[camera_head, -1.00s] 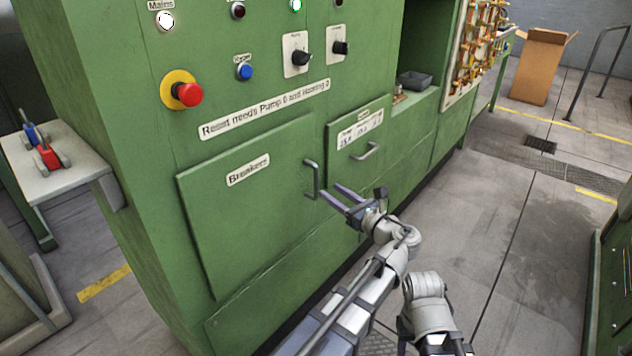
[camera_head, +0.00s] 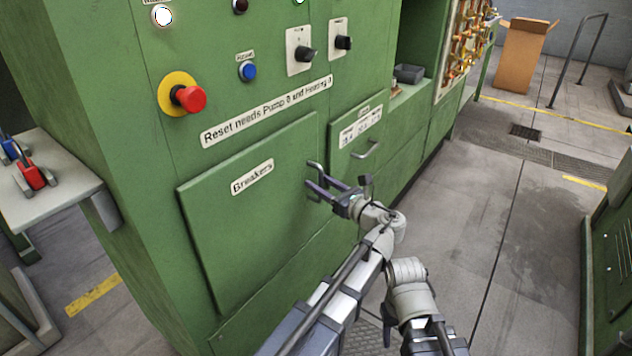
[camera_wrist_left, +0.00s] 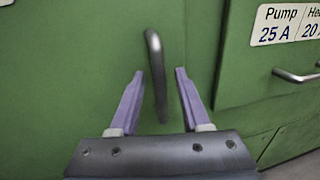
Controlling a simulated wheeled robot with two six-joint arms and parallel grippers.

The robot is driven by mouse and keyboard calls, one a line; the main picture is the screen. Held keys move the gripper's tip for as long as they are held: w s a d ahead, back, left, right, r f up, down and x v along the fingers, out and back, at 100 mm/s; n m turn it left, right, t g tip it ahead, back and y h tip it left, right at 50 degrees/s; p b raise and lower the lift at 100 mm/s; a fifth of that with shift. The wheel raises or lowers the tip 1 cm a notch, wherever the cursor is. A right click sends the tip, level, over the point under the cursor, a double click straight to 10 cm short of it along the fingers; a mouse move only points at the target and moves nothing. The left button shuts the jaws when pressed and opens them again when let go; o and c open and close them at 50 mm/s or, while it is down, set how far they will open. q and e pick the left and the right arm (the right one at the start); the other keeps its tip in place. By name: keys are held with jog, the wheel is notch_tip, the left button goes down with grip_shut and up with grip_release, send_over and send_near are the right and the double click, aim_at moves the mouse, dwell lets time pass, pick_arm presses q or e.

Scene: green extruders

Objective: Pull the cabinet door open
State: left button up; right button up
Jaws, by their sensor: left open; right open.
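The green cabinet door labelled Breakers (camera_head: 245,225) is closed, flush with the cabinet front. Its upright bar handle (camera_head: 314,166) is near the door's right edge and is partly hidden by my fingers in the head view. My left gripper (camera_head: 318,185) is open at the handle. In the left wrist view the handle (camera_wrist_left: 156,75) stands between the two open purple fingers (camera_wrist_left: 159,75), with a gap on each side. My right arm shows at the bottom of the head view, but its fingers are not visible.
A smaller drawer-like panel with a handle (camera_head: 367,150) is just right of the door. A red emergency button (camera_head: 191,98) and several switches are above. A side shelf (camera_head: 60,190) juts out at the left.

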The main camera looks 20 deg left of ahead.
pick_arm(q)
jog(key=shift+c, duration=0.4)
grip_shut()
dwell(0.9)
